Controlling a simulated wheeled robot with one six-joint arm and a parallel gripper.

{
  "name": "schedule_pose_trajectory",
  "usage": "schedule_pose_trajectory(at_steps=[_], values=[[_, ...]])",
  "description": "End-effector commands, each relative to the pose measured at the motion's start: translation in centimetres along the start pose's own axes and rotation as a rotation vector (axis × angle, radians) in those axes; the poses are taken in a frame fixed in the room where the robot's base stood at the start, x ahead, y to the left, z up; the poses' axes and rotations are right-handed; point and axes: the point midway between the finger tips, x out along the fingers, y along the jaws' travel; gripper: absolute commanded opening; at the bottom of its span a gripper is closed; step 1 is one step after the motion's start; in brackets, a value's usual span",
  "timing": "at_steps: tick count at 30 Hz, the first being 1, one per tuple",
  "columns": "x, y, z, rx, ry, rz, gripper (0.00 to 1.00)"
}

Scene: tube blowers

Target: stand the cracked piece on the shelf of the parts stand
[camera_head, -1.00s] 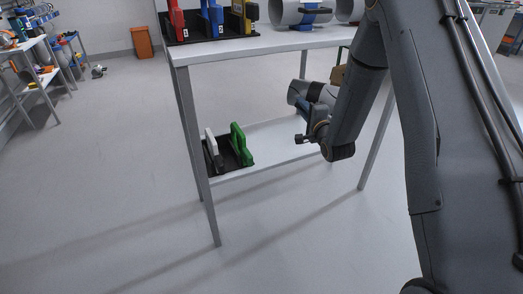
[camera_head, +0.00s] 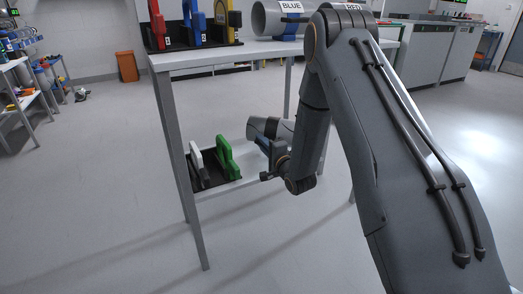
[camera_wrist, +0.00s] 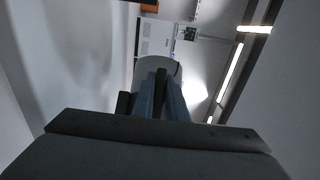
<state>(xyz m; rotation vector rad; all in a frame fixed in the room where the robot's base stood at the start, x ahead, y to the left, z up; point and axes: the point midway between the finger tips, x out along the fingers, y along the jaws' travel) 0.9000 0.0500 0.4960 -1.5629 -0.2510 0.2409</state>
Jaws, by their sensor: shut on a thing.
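My gripper (camera_head: 267,147) is shut on a grey tube piece (camera_head: 264,128) with a dark band. The piece lies tilted, nearly level, not upright, close to the lower shelf (camera_head: 247,172) of the parts stand. I cannot tell whether it touches the shelf. Part of it is hidden behind my arm, and no crack shows. In the wrist view the fingers (camera_wrist: 160,90) close on the grey piece (camera_wrist: 152,68), which is partly hidden by them.
A black rack (camera_head: 205,180) with a white part (camera_head: 196,158) and a green part (camera_head: 226,157) stands left on the shelf. The stand's top (camera_head: 215,56) carries red, blue and yellow parts and a tube marked BLUE (camera_head: 268,18). A stand leg (camera_head: 173,130) rises at left.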

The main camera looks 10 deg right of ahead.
Motion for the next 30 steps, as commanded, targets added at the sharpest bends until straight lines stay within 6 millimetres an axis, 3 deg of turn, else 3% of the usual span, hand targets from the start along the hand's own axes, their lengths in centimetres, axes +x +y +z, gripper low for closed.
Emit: schedule_pose_trajectory(at_steps=[4,16,17,19,30], values=[[0.1,2.2,0.0,0.0,0.0,-0.001,0.0],[0.0,2.6,0.0,-0.001,0.0,-0.001,0.0],[0.0,2.6,0.0,0.0,0.0,0.001,0.17],[0.0,2.6,0.0,0.0,0.0,0.001,0.29],[0.0,2.2,0.0,0.0,0.0,0.0,0.31]])
